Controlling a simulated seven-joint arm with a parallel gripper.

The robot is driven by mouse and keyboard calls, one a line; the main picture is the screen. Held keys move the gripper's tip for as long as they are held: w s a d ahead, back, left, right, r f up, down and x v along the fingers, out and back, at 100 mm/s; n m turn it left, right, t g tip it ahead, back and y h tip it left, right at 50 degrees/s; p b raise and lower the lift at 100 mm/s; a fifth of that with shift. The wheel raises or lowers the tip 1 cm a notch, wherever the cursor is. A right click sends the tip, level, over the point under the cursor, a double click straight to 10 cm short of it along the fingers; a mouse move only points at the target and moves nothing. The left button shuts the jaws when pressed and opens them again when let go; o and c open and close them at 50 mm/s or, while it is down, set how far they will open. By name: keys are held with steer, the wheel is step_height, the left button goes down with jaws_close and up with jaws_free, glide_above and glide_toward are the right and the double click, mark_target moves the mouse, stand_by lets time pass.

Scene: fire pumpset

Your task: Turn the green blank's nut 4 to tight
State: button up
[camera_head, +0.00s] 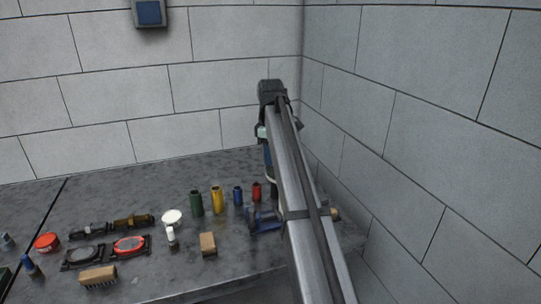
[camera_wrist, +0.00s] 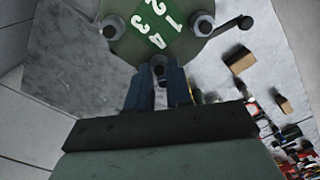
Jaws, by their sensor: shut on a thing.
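The green blank (camera_wrist: 128,48) is a round dark-green disc at the top of the wrist view, with white numerals 1 to 4 on a brighter green patch. Grey nuts show at its left edge (camera_wrist: 111,27) and right edge (camera_wrist: 203,25). Another nut (camera_wrist: 158,69) sits at its lower edge, between the tips of my gripper (camera_wrist: 160,78). The two blue-grey fingers are shut on this nut. I cannot tell from the numerals which number it bears. In the head view my arm hides the gripper and most of the blank.
The grey bench (camera_head: 120,190) holds several coloured cylinders, including a green one (camera_head: 196,203) and a yellow one (camera_head: 217,199), a wooden block (camera_head: 208,244) and a brush (camera_head: 98,276). A block wall (camera_head: 430,130) stands close on the right. A dark lever (camera_wrist: 232,26) juts out beside the blank.

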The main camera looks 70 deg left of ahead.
jaws_close()
steer(key=m, duration=0.6)
steer(key=shift+w+a, duration=0.1)
steer(key=m, duration=0.6)
steer(key=shift+w+m, duration=0.15)
steer(key=shift+m, duration=0.25)
steer(key=m, duration=0.6)
steer(key=shift+w, duration=0.1)
steer(key=m, duration=0.5)
steer(key=shift+m, duration=0.4)
steer(key=o, duration=0.8)
jaws_free()
steer(key=shift+r, duration=0.1)
